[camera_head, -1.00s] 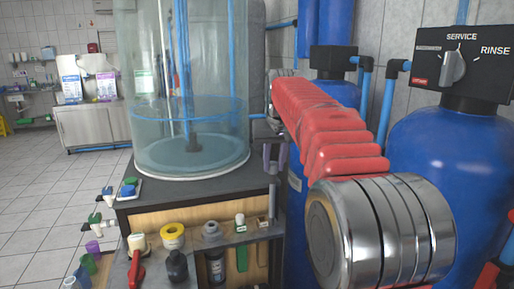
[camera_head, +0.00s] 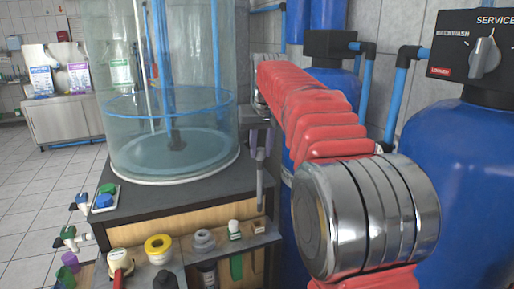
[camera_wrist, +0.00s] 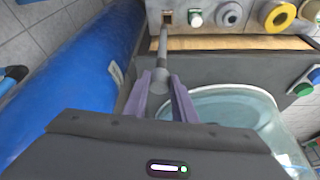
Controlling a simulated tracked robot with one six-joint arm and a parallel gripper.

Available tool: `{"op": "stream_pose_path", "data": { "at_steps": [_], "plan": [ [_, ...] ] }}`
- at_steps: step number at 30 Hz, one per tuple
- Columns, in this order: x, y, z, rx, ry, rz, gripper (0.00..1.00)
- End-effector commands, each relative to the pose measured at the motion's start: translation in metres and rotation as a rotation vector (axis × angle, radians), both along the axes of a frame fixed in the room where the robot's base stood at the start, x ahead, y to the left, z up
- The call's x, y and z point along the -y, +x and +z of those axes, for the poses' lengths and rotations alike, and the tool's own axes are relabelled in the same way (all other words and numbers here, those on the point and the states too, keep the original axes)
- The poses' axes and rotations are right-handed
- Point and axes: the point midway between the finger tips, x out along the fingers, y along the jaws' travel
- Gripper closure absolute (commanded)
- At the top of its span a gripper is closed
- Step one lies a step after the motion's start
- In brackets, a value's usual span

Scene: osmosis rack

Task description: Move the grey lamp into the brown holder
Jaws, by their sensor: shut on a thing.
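My gripper (camera_head: 261,139) has purple fingers, which also show in the wrist view (camera_wrist: 161,92). It is shut on the grey lamp (camera_head: 260,178), a slim shaft with a thicker head between the fingers in the wrist view (camera_wrist: 162,70). In the head view the lamp hangs roughly upright from the fingers. The brown holder (camera_head: 259,228) is a small square socket at the right end of the rack shelf. It also shows in the wrist view (camera_wrist: 168,17). The lamp's thin end appears just above or at the holder; I cannot tell whether it is inside.
The shelf also carries a white-and-green item (camera_head: 234,230), a grey ringed piece (camera_head: 204,240) and a yellow roll (camera_head: 158,246). A clear water tank (camera_head: 170,110) stands behind, left of my gripper. Blue tanks (camera_head: 455,160) stand at the right.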

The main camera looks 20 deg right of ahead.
Motion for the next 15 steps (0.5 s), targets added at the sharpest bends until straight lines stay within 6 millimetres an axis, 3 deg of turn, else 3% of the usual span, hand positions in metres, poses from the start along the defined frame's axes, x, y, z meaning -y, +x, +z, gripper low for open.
{"op": "stream_pose_path", "data": {
  "at_steps": [8,15],
  "plan": [
    [-0.009,0.002,-0.004,-0.001,0.000,0.015,0.89],
    [-0.010,0.002,-0.022,0.001,-0.001,0.017,0.89]
  ]
}}
